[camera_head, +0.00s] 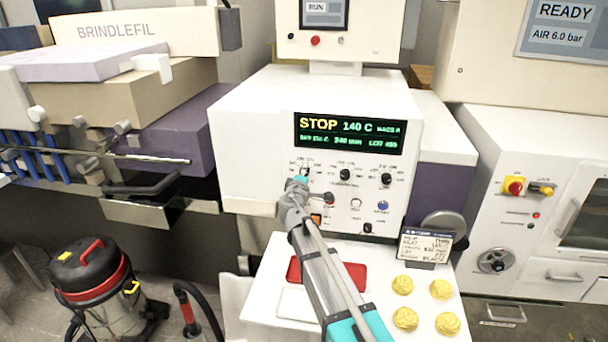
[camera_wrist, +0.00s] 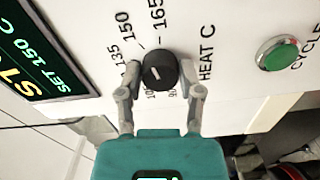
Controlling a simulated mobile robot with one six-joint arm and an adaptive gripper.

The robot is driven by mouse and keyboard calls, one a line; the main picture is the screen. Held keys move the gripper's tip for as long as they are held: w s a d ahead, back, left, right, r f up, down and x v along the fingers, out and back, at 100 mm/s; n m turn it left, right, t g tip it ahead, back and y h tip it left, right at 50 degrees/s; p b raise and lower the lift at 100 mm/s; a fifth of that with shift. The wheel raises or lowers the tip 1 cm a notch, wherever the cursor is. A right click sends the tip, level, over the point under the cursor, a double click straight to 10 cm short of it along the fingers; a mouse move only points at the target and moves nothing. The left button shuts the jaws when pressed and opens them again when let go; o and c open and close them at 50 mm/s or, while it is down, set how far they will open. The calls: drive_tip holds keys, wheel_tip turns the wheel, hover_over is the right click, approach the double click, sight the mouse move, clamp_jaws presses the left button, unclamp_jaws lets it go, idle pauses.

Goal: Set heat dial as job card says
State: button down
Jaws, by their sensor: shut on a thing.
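The heat dial (camera_wrist: 158,73) is a round black knob with a short white mark, beside the label HEAT C. Its scale numbers include 135, 150 and 165. My gripper (camera_wrist: 160,92) has its two grey fingers on opposite sides of the dial, shut on it. In the head view my gripper (camera_head: 298,184) reaches the left side of the panel and partly covers the dial. The display (camera_head: 350,132) reads STOP and 140 C; in the wrist view it (camera_wrist: 40,55) shows SET 150 C. The job card (camera_head: 426,246) stands at the right; its small heat line seems to read 165 C.
A green cycle button (camera_wrist: 278,52) is close to the dial. Other black knobs (camera_head: 386,179) and a blue button (camera_head: 382,205) are on the panel. Below, a white table (camera_head: 262,305) bears a red item (camera_head: 350,275) and several yellow pieces (camera_head: 404,318). A vacuum cleaner (camera_head: 95,280) stands left.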

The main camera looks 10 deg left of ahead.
drive_tip(key=m, duration=0.4)
drive_tip(key=shift+m, duration=0.3)
idle(0.3)
drive_tip(key=shift+c, duration=1.3)
unclamp_jaws()
drive_tip(key=shift+s, duration=0.1)
drive_tip(key=s, duration=1.1)
drive_tip(key=shift+s+a, duration=0.15)
drive_tip(key=shift+s, duration=0.25)
